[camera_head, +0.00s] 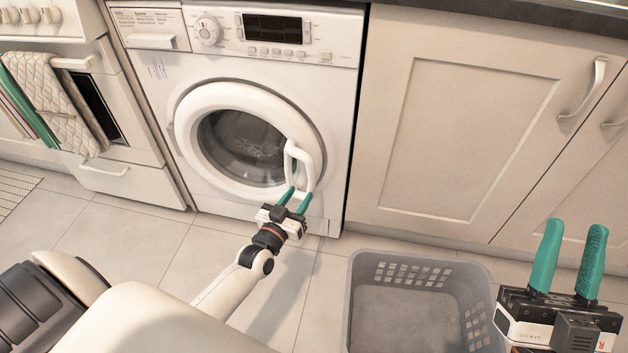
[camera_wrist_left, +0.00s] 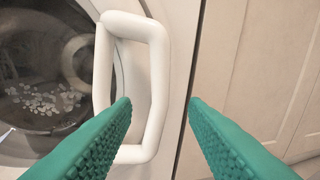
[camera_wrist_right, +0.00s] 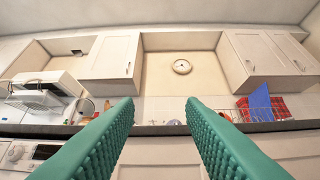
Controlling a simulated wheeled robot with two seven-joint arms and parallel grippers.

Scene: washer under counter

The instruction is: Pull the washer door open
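The washer (camera_head: 327,140) is white and stands under the counter. Its round door (camera_head: 190,128) looks shut, with a dark glass window and a white loop handle (camera_head: 308,160) on its right side. My left gripper (camera_head: 295,196) is open at the lower end of the handle. In the left wrist view, the handle (camera_wrist_left: 158,85) is ahead of the fingers, and the left fingertip overlaps its lower part; I cannot tell whether they touch. The gap between the fingers (camera_wrist_left: 160,105) is partly empty. My right gripper (camera_head: 567,262) is open, empty and raised at the right, away from the washer.
A grey laundry basket (camera_head: 365,300) stands on the floor right of my left arm. A cream cabinet (camera_head: 470,130) adjoins the washer on the right. An oven (camera_head: 130,170) with a hanging towel (camera_head: 50,98) is on the left. Tiled floor (camera_head: 130,235) is free before the washer.

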